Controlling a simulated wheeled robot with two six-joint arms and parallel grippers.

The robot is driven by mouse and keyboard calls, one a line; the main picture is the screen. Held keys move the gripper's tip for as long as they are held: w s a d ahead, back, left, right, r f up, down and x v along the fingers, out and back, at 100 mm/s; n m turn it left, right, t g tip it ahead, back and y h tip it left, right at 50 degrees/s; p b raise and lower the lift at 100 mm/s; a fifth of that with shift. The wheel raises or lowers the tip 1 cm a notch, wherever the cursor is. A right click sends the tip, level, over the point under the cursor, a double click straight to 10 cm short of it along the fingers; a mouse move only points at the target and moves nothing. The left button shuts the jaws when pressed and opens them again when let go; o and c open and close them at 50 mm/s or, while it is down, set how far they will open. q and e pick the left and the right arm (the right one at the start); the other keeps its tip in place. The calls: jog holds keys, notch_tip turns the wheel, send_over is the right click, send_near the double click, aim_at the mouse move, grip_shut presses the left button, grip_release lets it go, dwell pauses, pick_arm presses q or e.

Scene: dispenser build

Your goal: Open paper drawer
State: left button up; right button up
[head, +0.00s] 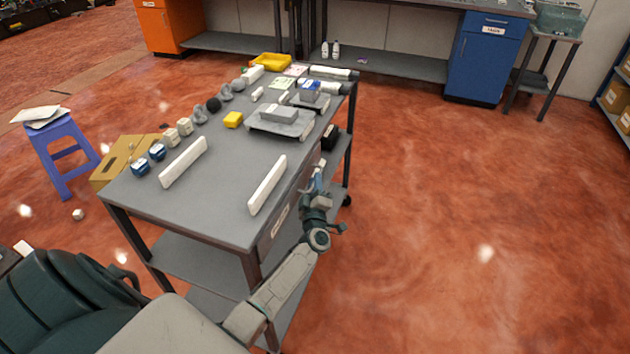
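The grey work table (225,185) has a drawer front with a small pale label (280,221) on its right-hand side, just under the top. The label is too small to read, so I cannot tell whether this is the paper drawer. The drawer front looks flush with the table side. My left gripper (318,184) is beside this same side of the table, farther along than the label. Its fingers are small and partly hidden by its own wrist, so I cannot tell whether they are open or touch a handle. My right gripper is not in view.
A blue cabinet (485,65) with a labelled drawer stands at the back right. A purple stool (62,150) stands left. The red floor at right is clear.

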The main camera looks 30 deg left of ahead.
pick_arm(q)
jog(key=shift+w+a+r, duration=0.1)
jog(key=shift+w+a, duration=0.15)
jog(key=shift+w, duration=0.1)
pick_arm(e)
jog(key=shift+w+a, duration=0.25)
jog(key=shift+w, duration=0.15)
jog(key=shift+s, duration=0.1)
pick_arm(q)
jog(key=shift+c, duration=0.5)
grip_shut()
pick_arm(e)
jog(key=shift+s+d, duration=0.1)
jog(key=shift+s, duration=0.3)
pick_arm(q)
jog(key=shift+d, duration=0.15)
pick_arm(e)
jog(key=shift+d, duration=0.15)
